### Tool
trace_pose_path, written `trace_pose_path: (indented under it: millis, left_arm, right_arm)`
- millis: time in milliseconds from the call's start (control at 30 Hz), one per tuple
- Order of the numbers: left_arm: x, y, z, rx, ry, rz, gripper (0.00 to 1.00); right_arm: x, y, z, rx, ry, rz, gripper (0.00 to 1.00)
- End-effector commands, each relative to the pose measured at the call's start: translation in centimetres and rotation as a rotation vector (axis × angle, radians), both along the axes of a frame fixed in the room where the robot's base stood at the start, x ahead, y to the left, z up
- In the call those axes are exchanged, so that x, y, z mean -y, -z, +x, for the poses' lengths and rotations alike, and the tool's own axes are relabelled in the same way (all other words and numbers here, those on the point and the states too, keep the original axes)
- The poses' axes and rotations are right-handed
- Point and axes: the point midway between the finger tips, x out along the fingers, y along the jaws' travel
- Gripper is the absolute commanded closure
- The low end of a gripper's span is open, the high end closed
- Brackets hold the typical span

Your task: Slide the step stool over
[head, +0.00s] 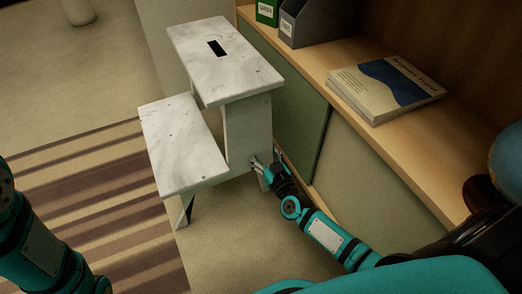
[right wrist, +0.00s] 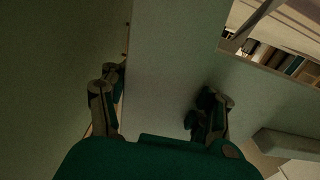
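The step stool (head: 185,145) stands upright on the floor in the head view, with white marbled treads and a dark slot in the top one. My right gripper (head: 264,165) is at the lower part of the stool's near side support, close to the cabinet. In the right wrist view its fingers (right wrist: 160,105) are spread wide apart, with a pale panel (right wrist: 170,55) of the stool between or just ahead of them. I cannot tell whether they touch it. Only links of my left arm show at the lower left; the left gripper is out of view.
A wooden shelf unit (head: 350,118) runs along the stool's right side, with a book (head: 385,88) and file boxes (head: 305,20) on it. A striped rug (head: 105,200) lies left of the stool. Open floor (head: 60,85) extends beyond the rug.

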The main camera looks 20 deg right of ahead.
Motion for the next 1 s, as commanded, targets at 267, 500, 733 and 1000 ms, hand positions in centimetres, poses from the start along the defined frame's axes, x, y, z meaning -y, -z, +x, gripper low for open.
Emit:
trace_pose_path:
  millis: [267, 500, 733, 1000]
  left_arm:
    - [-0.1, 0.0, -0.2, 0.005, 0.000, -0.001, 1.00]
    - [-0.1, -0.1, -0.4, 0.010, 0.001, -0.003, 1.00]
    - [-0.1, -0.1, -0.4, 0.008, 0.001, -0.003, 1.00]
    - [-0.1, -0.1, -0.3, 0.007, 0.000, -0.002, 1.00]
  right_arm:
    - [0.4, 0.0, 0.0, 0.001, 0.009, 0.001, 0.13]
    - [0.2, 0.0, 0.0, 0.001, 0.005, 0.000, 0.13]
    - [0.2, 0.1, -1.8, -0.002, 0.004, 0.002, 0.13]
    - [0.5, 0.2, -6.1, -0.005, 0.006, 0.000, 0.13]
